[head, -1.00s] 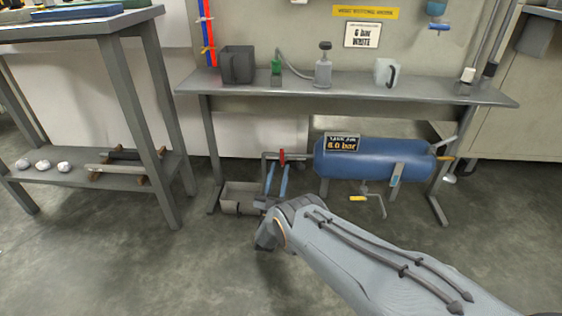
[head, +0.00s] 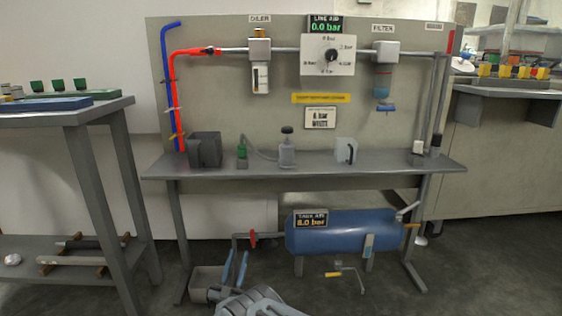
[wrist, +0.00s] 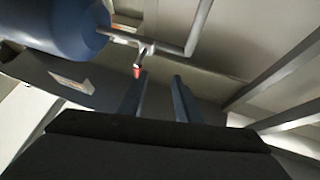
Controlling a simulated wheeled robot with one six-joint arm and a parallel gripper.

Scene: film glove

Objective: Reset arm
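My arm shows at the bottom of the head view, low in front of the bench. My gripper (head: 235,262) has two blue fingers pointing away from me, below the bench shelf. In the wrist view the fingers (wrist: 160,78) stand apart with nothing between them, so the gripper is open and empty. Beyond them is a pipe with a red valve handle (wrist: 137,71), which also shows in the head view (head: 252,239). The blue tank (head: 342,232) lies to the right of the gripper in the head view.
The bench (head: 310,162) carries a dark box (head: 204,150), a grey bottle (head: 287,152) and other parts. A panel above reads line air 0.0 bar (head: 324,25). A grey bin (head: 206,284) sits near the gripper. A side table (head: 75,110) stands left.

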